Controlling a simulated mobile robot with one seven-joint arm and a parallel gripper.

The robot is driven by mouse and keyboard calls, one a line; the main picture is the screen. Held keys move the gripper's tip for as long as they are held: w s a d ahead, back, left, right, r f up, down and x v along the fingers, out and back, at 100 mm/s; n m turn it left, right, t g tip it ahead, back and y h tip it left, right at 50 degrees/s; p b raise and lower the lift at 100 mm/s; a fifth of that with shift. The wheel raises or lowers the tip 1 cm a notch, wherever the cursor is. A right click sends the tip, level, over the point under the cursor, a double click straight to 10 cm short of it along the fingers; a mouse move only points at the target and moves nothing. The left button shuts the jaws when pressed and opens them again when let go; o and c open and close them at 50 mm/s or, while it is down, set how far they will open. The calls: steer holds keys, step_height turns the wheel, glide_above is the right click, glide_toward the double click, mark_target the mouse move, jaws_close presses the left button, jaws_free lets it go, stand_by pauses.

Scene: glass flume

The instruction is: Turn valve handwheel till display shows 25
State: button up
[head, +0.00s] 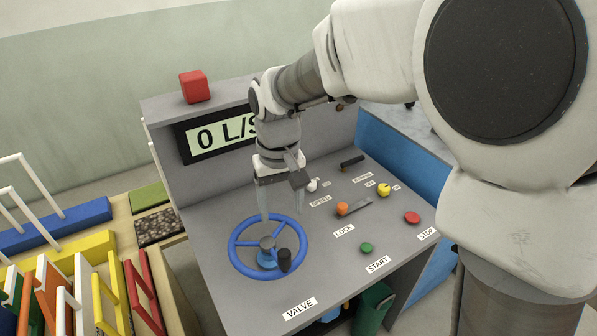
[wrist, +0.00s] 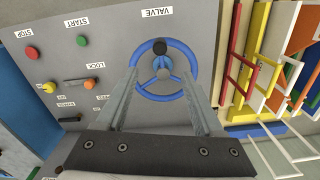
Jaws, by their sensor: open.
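The blue valve handwheel (head: 268,246) lies on the grey console top, above the VALVE label (head: 299,308). It has a blue hub and a black knob (head: 285,260) on its near right rim. The display (head: 222,134) on the upright panel reads "0 L/S"; my arm covers its right end. My gripper (head: 283,215) is open and empty, pointing down above the far side of the wheel. In the wrist view, the handwheel (wrist: 163,92) shows between the fingers, with the knob (wrist: 159,47) at its top. I cannot tell whether a finger touches the rim.
Right of the wheel are a green START button (head: 366,248), a red STOP button (head: 412,217), an orange LOCK switch (head: 342,208) and a yellow knob (head: 384,189). A red block (head: 195,86) sits on the panel top. Coloured frames (head: 100,290) stand at left.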

mark_target(284, 252)
step_height(284, 252, down, 17)
steer(key=shift+f+p, duration=0.15)
steer(key=shift+p, duration=0.15)
stand_by(0.3)
jaws_close()
stand_by(1.3)
